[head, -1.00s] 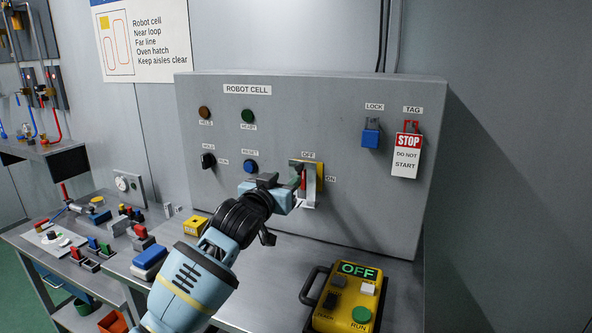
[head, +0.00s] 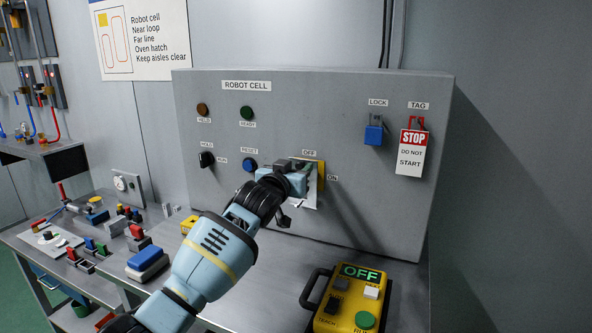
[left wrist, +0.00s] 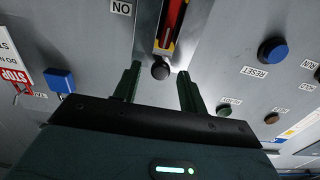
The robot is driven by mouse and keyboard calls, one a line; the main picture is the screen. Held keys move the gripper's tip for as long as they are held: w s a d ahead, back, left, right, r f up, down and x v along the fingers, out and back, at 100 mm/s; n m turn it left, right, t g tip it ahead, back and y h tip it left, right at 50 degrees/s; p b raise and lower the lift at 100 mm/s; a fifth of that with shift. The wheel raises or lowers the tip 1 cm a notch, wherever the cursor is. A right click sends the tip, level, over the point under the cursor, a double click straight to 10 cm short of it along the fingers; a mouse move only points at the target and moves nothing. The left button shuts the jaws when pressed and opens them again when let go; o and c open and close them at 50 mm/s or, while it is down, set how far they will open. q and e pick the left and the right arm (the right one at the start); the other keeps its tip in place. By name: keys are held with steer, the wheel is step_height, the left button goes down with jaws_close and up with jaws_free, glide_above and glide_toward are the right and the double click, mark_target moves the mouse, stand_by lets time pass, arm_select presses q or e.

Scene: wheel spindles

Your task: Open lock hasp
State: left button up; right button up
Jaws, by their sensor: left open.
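The yellow-backed switch (head: 321,173) sits on the grey panel between the OFF and ON labels, mostly hidden by my left gripper (head: 306,178) in the head view. In the left wrist view, a red lever (left wrist: 172,22) with yellow edges stands in a pale metal surround, with a dark round knob (left wrist: 160,70) at its near end. My left gripper (left wrist: 158,88) is open, its two fingers on either side of the knob, with gaps showing. I cannot make out a separate hasp. My right gripper is not in view.
A blue padlock (head: 373,131) and a red-and-white STOP tag (head: 413,152) hang on the panel's right side. A blue RESET button (head: 250,164) is left of my gripper. A yellow pendant (head: 350,300) reading OFF lies on the bench below. Small parts lie at left.

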arm_select(q)
jaws_close()
steer(key=shift+s+f, duration=0.1)
